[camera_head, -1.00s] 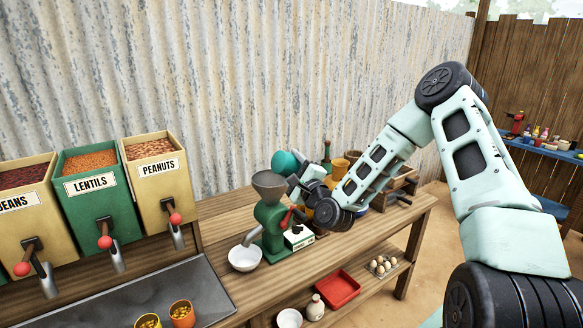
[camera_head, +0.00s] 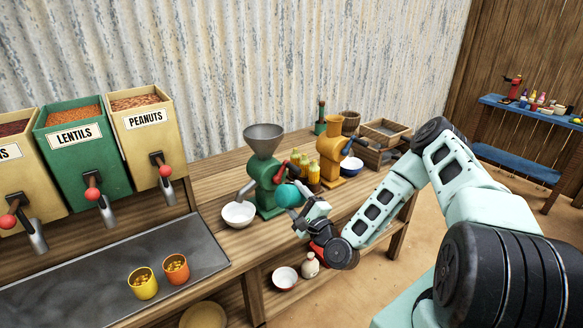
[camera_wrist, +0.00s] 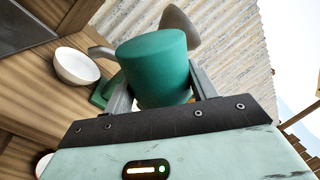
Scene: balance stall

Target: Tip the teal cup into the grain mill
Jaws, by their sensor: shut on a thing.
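The teal cup (camera_head: 288,196) is held in my gripper (camera_head: 301,203), in front of the green grain mill (camera_head: 266,180) and lower than the mill's grey hopper (camera_head: 264,138). In the wrist view the teal cup (camera_wrist: 156,68) fills the space between my gripper's fingers (camera_wrist: 160,92), which are shut on its sides. The cup's contents are not visible. The hopper (camera_wrist: 180,27) shows partly behind the cup in the wrist view. A red handle is on the mill's right side.
A white bowl (camera_head: 238,214) stands under the mill's spout. Dispensers line the left, with a yellow cup (camera_head: 143,283) and an orange cup (camera_head: 176,269) on the metal tray (camera_head: 90,285).

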